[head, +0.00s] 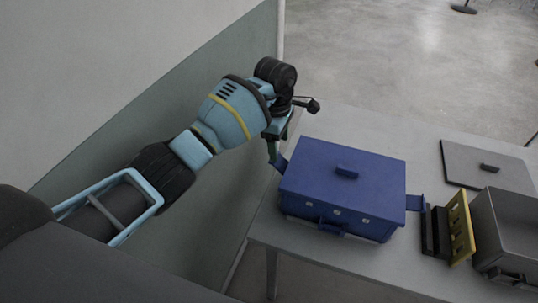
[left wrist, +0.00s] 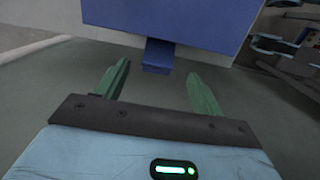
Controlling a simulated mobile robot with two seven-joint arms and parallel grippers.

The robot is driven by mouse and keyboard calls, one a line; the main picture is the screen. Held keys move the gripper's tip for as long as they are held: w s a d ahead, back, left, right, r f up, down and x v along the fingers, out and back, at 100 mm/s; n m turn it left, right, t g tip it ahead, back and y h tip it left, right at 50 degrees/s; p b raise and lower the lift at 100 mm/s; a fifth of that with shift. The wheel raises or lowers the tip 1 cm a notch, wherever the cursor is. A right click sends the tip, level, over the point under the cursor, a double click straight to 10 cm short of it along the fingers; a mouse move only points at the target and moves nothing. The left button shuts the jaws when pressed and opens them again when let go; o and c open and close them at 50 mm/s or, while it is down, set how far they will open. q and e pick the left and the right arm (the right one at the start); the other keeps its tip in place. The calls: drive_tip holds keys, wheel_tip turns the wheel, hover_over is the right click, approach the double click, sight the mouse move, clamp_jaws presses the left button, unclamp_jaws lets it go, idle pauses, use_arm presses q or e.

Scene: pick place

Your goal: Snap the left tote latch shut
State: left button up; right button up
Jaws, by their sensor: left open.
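A closed blue tote (head: 340,185) with a small handle on its lid sits on the grey table. Its left latch (head: 281,163) sticks out from the left side, and the right latch (head: 415,203) sticks out from the right side. My left gripper (head: 273,155) is at the tote's left side, close to the left latch. In the left wrist view my left gripper (left wrist: 158,85) is open, its green fingers apart and empty, with the blue latch (left wrist: 158,56) beyond and between them. I cannot tell from the views whether a finger touches it. My right gripper is not in view.
A wall panel (head: 190,200) runs close along the left. The table's front strip is clear.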

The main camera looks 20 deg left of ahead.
sight(281, 163)
use_arm(q)
drive_tip(key=shift+w+a+r+y, duration=0.1)
drive_tip(key=shift+a+r+y, duration=0.1)
drive_tip(key=shift+a, duration=0.3)
drive_tip(key=shift+w+a+r+y, duration=0.1)
drive_tip(key=shift+a+r+y, duration=0.1)
drive_tip(key=shift+a, duration=0.25)
drive_tip(key=shift+d+f, duration=0.1)
drive_tip(key=shift+f, duration=3.85)
drive_tip(key=c, duration=0.9)
